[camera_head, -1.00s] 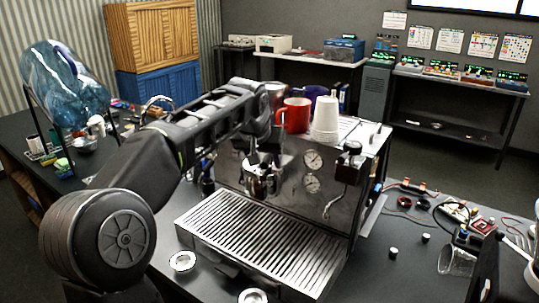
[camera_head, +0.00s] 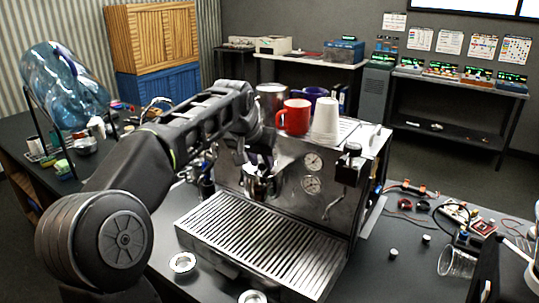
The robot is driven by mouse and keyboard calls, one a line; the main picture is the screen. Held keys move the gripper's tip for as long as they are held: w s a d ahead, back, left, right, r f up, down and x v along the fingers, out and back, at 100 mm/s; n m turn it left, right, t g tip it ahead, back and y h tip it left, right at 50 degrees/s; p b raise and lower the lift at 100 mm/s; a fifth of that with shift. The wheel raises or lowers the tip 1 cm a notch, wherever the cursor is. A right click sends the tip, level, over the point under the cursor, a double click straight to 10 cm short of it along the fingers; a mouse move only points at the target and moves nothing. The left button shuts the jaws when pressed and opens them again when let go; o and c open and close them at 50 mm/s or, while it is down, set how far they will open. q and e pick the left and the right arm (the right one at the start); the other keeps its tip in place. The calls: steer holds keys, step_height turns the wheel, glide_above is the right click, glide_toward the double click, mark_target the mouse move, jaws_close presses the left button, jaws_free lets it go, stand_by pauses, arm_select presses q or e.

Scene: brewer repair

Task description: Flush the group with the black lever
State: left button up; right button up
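The chrome espresso machine (camera_head: 232,188) stands on the dark bench with its slatted drip tray (camera_head: 262,240) in front. Its group head (camera_head: 262,184) juts out above the tray. My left gripper (camera_head: 260,160) points down right at the top of the group, in front of the machine's face. The fingers are dark and small against the group, so I cannot tell whether they are open or shut, or touching it. I cannot make out the black lever for sure; the gripper covers the spot around the group. My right gripper is not in view.
A red mug (camera_head: 294,117), stacked white cups (camera_head: 326,120) and a steel pitcher (camera_head: 271,98) stand on top of the machine. A black knob (camera_head: 352,149) sits at its right front. Small metal baskets (camera_head: 183,263) lie before it. A clear cup (camera_head: 455,262) lies to the right.

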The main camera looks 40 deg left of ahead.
mark_target(249, 169)
arm_select(q)
steer(key=shift+a, duration=0.15)
steer(key=shift+s+a+m+h, duration=0.1)
steer(key=shift+a+m+h, duration=0.35)
steer(key=shift+m, duration=0.45)
steer(key=shift+a, duration=0.15)
steer(key=shift+a+m+h, duration=0.45)
steer(key=shift+a+m, duration=0.05)
steer(key=shift+m, duration=0.2)
steer(key=shift+a+m+h, duration=0.4)
steer(key=shift+a+m, duration=0.15)
steer(key=shift+m, duration=0.25)
steer(key=shift+a, duration=0.1)
